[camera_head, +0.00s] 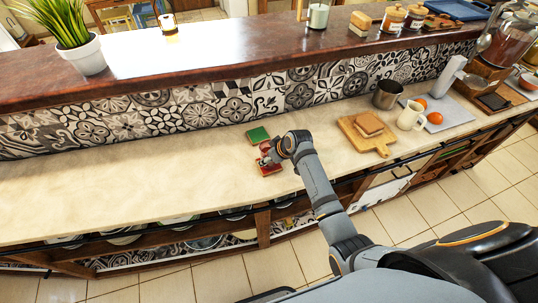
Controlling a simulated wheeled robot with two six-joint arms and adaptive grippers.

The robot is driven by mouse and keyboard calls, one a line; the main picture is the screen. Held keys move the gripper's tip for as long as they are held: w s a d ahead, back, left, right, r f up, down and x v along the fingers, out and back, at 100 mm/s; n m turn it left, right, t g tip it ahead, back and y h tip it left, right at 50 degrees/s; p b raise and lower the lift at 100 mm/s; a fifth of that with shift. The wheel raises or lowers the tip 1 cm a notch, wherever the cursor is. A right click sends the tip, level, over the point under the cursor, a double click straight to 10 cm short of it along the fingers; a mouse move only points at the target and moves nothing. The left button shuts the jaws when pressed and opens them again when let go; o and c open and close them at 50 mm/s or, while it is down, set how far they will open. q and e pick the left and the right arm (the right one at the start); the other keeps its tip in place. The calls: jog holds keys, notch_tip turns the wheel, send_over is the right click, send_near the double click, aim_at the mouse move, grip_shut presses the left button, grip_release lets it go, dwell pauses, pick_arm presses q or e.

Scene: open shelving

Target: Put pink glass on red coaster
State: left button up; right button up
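A red coaster (268,170) lies on the pale lower counter near its front edge, partly hidden by my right gripper. A green coaster (258,135) lies just behind it. My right gripper (267,157) reaches in from the lower right, with its fingers low over the red coaster. A small pinkish-red thing (265,150) shows at the fingers and looks like the pink glass. It is mostly covered by the fingers, so I cannot tell whether it touches the coaster or is gripped. My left gripper is not in view.
A cutting board (352,131) with bread stands to the right, with a metal cup (387,95), a white mug (411,115) and tomatoes beyond. The lower counter (120,190) is clear to the left. A raised dark ledge (190,80) runs behind, bearing a potted plant (82,55).

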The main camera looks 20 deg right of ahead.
jog(key=shift+f, duration=0.1)
jog(key=o, duration=1.4)
jog(key=shift+o, duration=0.2)
jog(key=b+v, duration=0.1)
jog(key=v, duration=1.1)
